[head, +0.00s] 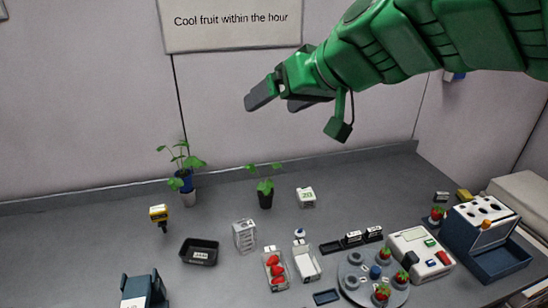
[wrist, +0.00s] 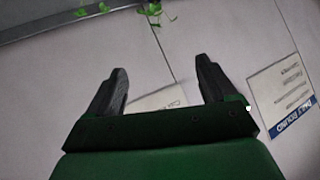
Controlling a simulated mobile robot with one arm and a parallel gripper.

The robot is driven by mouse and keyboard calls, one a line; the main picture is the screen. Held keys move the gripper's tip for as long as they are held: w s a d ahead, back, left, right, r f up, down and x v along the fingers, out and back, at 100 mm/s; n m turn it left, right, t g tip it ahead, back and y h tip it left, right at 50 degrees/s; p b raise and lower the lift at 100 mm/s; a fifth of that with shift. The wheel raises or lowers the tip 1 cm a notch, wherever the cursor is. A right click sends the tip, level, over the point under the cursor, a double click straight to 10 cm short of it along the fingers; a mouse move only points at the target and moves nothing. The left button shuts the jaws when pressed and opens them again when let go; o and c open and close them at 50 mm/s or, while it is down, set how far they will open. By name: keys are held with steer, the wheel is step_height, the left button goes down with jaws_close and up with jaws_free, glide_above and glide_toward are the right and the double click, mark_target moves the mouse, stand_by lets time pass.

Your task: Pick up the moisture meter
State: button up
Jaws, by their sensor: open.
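A small device with a yellow head and a dark stem (head: 158,214) stands on the left of the grey bench in the head view. It may be the moisture meter, but it is too small to tell for sure. My gripper (head: 284,99) is open and empty, high above the bench near the back wall, up and to the right of that device. In the wrist view my gripper (wrist: 161,74) shows two dark fingers spread apart with only wall and part of a sign between them. The yellow-headed device does not show in the wrist view.
A black tray (head: 199,252), a clear rack (head: 245,236) and potted plants (head: 265,196) stand near the device. Punnets, a round turntable with strawberries, a white scale (head: 420,254) and a blue-grey box (head: 485,237) crowd the right. Bare bench (head: 80,245) lies at left.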

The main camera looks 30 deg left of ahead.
steer(key=a+r+n+y, duration=0.1)
steer(key=a+r+y, duration=0.25)
steer(key=a, duration=0.95)
steer(key=m+t+h, duration=0.3)
steer(key=t+h, duration=0.1)
steer(key=t, duration=0.2)
glide_above(160, 218)
steer(key=s+d, duration=0.2)
step_height(160, 218, down, 14)
step_height(160, 218, down, 30)
steer(key=shift+r, duration=0.25)
steer(key=shift+x, duration=1.45)
steer(key=shift+y+x, duration=0.25)
steer(key=shift+x, duration=0.75)
steer(key=shift+r, duration=0.15)
